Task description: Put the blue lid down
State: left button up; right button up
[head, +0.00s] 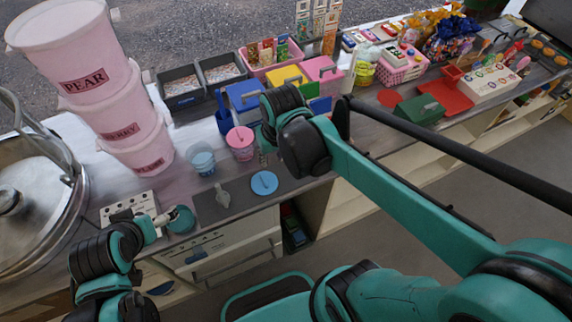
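The blue lid (264,183) is a round disc with a small raised part. It appears flat over the dark counter near its front edge; I cannot tell whether it touches the surface. My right gripper (262,158) points down just behind the lid in the picture, mostly hidden by its own wrist, and its fingers are too small to read. My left gripper (163,218) is low at the counter's front edge, beside a round teal piece (181,219); whether it holds this is unclear. A small blue tub (202,161) stands left of the lid.
A pink tub (240,143) stands behind the lid. A grey scoop-like piece (222,195) lies left of it. Stacked pink buckets (125,120) and a large metal pan (25,215) fill the left. Coloured boxes (245,95) stand behind. My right arm crosses the right side.

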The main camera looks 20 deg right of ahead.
jog(key=s+d+r+t, duration=0.1)
jog(key=s+d+t, duration=0.1)
jog(key=s+t, duration=0.2)
jog(key=shift+s+d+r, duration=0.15)
jog(key=shift+s+d, duration=0.1)
jog(key=shift+s, duration=0.85)
jog(key=shift+w, duration=0.1)
